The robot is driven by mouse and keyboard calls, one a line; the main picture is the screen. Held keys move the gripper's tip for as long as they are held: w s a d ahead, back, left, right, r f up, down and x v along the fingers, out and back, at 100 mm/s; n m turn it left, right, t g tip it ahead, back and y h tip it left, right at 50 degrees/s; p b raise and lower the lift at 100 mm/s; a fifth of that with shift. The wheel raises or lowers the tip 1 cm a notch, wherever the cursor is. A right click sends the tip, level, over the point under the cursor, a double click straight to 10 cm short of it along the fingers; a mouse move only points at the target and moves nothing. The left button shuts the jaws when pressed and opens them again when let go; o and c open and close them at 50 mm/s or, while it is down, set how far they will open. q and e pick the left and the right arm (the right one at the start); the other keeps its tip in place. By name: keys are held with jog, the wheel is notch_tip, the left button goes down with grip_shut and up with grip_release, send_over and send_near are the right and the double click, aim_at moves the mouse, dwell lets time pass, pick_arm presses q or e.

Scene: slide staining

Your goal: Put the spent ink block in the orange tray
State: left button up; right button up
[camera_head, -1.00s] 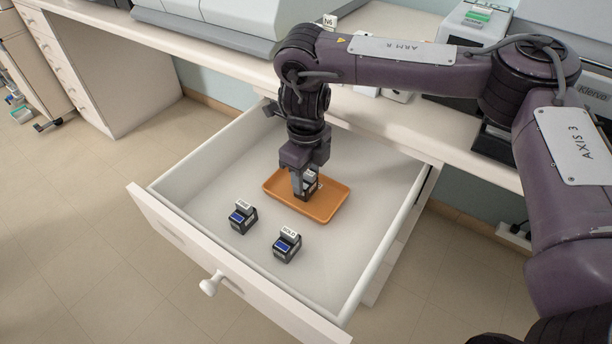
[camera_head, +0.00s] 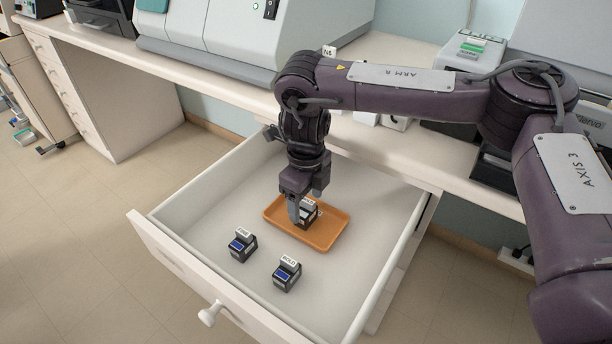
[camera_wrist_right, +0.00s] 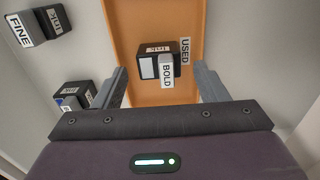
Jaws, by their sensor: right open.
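The orange tray (camera_head: 322,234) lies in the open drawer and is marked USED in the right wrist view (camera_wrist_right: 187,14). A dark ink block with a white BOLD label (camera_wrist_right: 158,66) sits in the tray; it also shows in the head view (camera_head: 311,214), partly hidden by my gripper. Its window looks pale, not blue. My right gripper (camera_head: 300,214) is open just above the block; in the right wrist view its fingers (camera_wrist_right: 160,88) stand apart on either side of it, not touching it. My left gripper is not in view.
Two other ink blocks with blue windows stand on the drawer floor in front of the tray, one labelled FINE (camera_head: 242,246) and one labelled BOLD (camera_head: 287,274). The drawer's walls (camera_head: 384,262) surround them. Bare drawer floor lies left of the tray. The counter (camera_head: 400,150) is behind.

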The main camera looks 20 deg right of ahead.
aim_at(306, 210)
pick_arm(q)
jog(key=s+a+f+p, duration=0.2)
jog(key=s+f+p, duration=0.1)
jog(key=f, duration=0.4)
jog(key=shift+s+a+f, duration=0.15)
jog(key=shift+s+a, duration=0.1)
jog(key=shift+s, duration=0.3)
pick_arm(e)
notch_tip(306, 210, up, 11)
